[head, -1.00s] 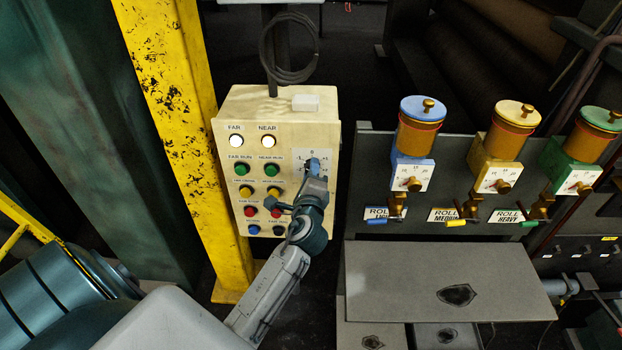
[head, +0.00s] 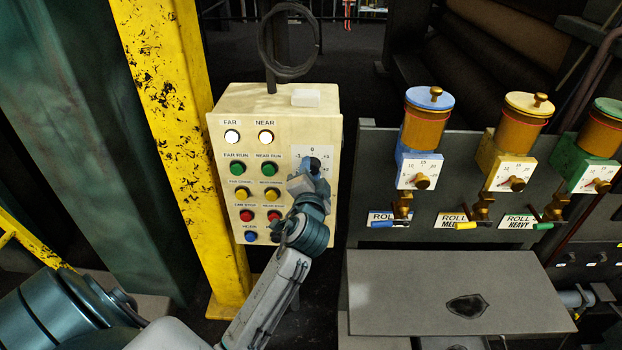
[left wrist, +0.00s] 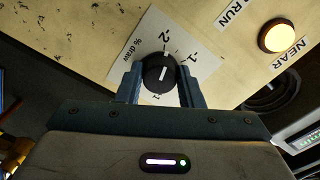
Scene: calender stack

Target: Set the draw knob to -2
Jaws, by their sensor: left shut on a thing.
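The draw knob (left wrist: 159,73) is round and black with a white pointer line, on a white dial plate marked "% draw" in the left wrist view. In the head view the left gripper (head: 308,172) is at the dial plate (head: 328,153) on the cream control box (head: 222,100) and hides most of the knob. My right gripper is not in view.
Lit FAR (head: 232,136) and NEAR (head: 266,136) lamps and several coloured push buttons sit left of the dial. A yellow post (head: 175,110) stands left of the box. Brass-coloured oilers (head: 421,129) and a grey plate (head: 440,295) are to the right.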

